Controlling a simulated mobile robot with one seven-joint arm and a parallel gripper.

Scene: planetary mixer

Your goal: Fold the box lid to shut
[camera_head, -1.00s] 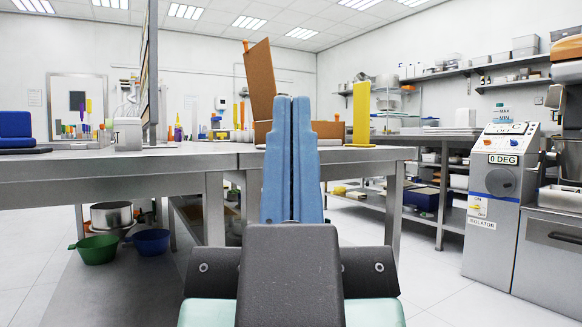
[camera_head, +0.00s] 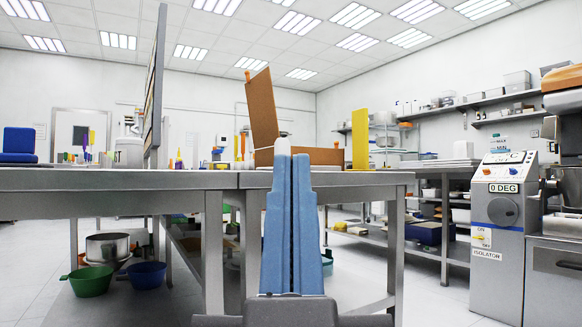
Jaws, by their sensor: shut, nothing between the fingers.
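The brown box (camera_head: 326,156) sits on the metal table. Its lid (camera_head: 262,108) stands up on the left side, leaning slightly, so the box is open. My gripper (camera_head: 291,158), with long blue fingers, rises from the bottom middle of the view. Its fingers are shut with nothing between them. The fingertips appear in front of the box, overlapping its middle and just right of the lid's lower part. The fingers hide part of the box. I cannot tell whether they touch the box or the table edge.
The table (camera_head: 120,181) spans the left and middle, its top seen nearly edge-on. A yellow upright panel (camera_head: 360,139) stands right of the box. A tall dark panel (camera_head: 155,90) stands left. A grey machine (camera_head: 498,240) is on the right. Green (camera_head: 90,281) and blue (camera_head: 146,275) bowls sit below.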

